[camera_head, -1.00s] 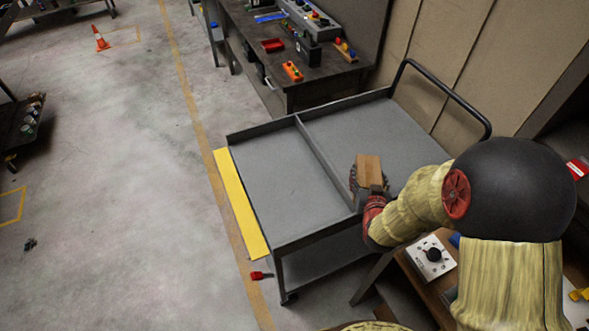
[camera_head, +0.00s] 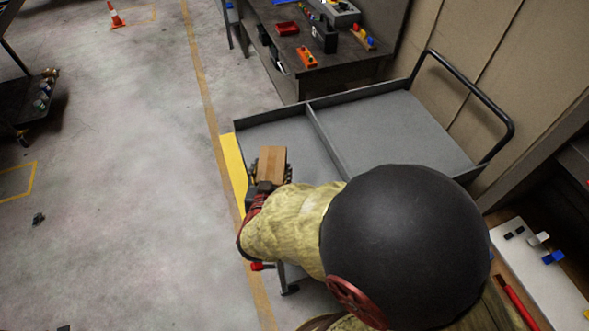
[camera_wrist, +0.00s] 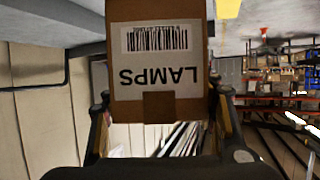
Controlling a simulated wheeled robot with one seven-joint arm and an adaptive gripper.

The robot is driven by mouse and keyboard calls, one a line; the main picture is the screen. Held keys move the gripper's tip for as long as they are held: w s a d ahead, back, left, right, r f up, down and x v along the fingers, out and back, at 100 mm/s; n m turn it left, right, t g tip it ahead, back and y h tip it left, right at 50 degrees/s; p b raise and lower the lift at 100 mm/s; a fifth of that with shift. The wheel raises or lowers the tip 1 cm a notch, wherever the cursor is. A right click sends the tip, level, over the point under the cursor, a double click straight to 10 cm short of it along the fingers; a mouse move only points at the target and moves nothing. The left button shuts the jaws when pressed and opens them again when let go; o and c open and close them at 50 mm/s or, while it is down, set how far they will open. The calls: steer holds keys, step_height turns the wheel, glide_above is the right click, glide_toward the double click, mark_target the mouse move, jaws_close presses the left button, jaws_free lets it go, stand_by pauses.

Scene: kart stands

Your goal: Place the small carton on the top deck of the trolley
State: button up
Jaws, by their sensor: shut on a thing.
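The small brown carton (camera_head: 272,164) is held in my gripper (camera_head: 268,178), above the left section of the trolley's grey top deck (camera_head: 385,133). In the wrist view the carton (camera_wrist: 158,85) fills the upper middle, with a white label reading LAMPS and a barcode, upside down. The fingers lie along both its sides. The head view looks down, so I cannot tell how high the carton is over the deck. My arm hides the near part of the trolley.
A divider (camera_head: 328,143) splits the deck, and a low rim edges it. A black push handle (camera_head: 490,95) rises at the right. A dark workbench (camera_head: 330,65) with several items stands behind. Both visible deck sections look bare. Open floor (camera_head: 120,180) lies to the left.

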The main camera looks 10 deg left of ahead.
steer(key=shift+s+a, duration=0.45)
steer(key=shift+a+f, duration=0.1)
steer(key=shift+w+a+f+b, duration=0.2)
steer(key=shift+w+f+b, duration=1.6)
steer(key=shift+w+f, duration=1.55)
steer(key=shift+w+a+f+b, duration=0.15)
steer(key=shift+w+f+b, duration=1.6)
steer(key=shift+w+f, duration=1.5)
steer(key=shift+w+r, duration=0.2)
steer(key=shift+w, duration=0.05)
steer(key=o, duration=1.6)
steer(key=shift+f, duration=0.15)
